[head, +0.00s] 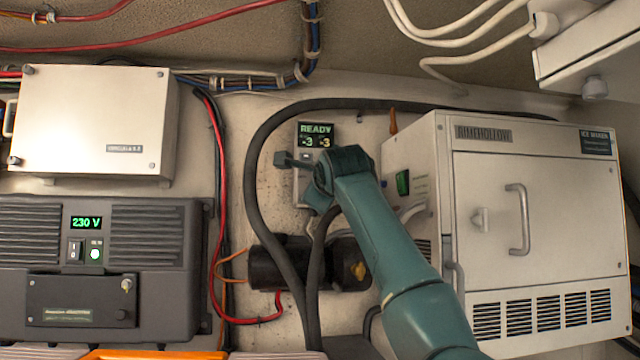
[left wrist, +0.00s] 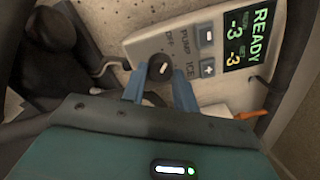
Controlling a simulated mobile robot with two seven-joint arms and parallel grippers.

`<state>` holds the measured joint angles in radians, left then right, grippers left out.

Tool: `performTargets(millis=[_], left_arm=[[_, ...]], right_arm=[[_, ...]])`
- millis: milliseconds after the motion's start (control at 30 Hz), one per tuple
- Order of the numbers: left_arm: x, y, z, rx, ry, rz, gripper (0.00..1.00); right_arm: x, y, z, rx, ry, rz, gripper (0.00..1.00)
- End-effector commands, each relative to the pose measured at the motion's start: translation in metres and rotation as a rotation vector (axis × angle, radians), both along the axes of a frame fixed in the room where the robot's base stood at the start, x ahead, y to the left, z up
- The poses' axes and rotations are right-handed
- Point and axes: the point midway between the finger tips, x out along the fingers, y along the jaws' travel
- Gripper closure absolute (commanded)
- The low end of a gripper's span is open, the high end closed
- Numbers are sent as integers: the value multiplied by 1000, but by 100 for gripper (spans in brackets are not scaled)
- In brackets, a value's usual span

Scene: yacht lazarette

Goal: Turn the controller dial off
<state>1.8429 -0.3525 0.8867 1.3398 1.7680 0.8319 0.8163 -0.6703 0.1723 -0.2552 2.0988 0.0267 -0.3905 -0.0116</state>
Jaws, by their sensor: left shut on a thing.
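The controller is a pale upright panel with a dark display (head: 316,135) reading READY, -3 and -3. In the left wrist view the controller (left wrist: 150,46) shows OFF, PUMP and ICE labels and two small buttons. Its dial (left wrist: 160,67) is a round black knob with a short white mark; I cannot tell for certain which label the mark points to. My left gripper (left wrist: 159,84) has its blue fingers on either side of the dial, shut on it. In the head view the teal wrist covers the dial and the lower panel. My right gripper is not in view.
A white ice maker (head: 550,210) stands right of the controller. A black hose (head: 254,170) loops around its left side and top. A dark pump (head: 280,265) sits below. A dark 230 V unit (head: 145,245) and a pale box (head: 90,110) are at the left.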

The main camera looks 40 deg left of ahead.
Motion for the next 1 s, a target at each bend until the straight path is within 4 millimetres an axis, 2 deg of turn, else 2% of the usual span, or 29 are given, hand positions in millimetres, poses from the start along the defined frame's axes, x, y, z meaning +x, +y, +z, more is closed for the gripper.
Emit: performTargets(millis=[400, 1000], left_arm=[[0, 0, 2, -177, -225, 1, 94], [-1, 0, 1, -235, -297, 1, 94]], right_arm=[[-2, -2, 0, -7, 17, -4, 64], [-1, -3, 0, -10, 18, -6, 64]])
